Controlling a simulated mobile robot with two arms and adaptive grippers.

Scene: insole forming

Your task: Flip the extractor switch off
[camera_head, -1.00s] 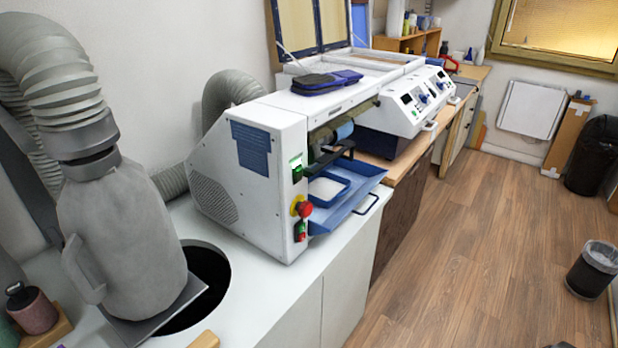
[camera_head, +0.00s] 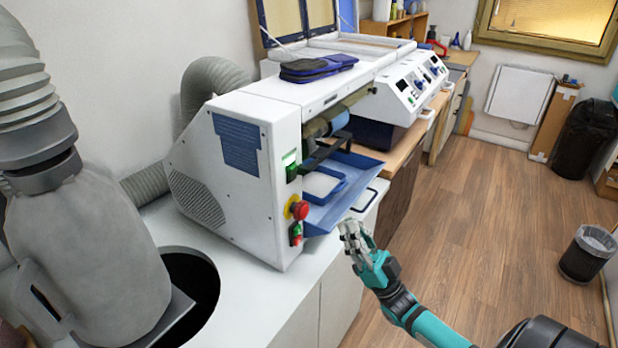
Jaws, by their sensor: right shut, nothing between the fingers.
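The extractor switch may be the green rocker (camera_head: 291,172) high on the narrow front panel of the white machine (camera_head: 230,155); a lit green-white label is just above it. Below it are a red mushroom button (camera_head: 299,210) on a yellow base and a small red and green switch (camera_head: 296,233). I cannot read the labels or the switch positions. My right gripper (camera_head: 350,228) is shut and empty, to the right of the panel and in front of the blue tray (camera_head: 325,212), apart from the switches. My left gripper is not in view.
A grey hood with a hose (camera_head: 100,240) stands at the left beside a round black opening (camera_head: 190,290) in the white counter. Dark blue insoles (camera_head: 318,68) lie on the machine top. A waste bin (camera_head: 588,255) stands on the open wooden floor at right.

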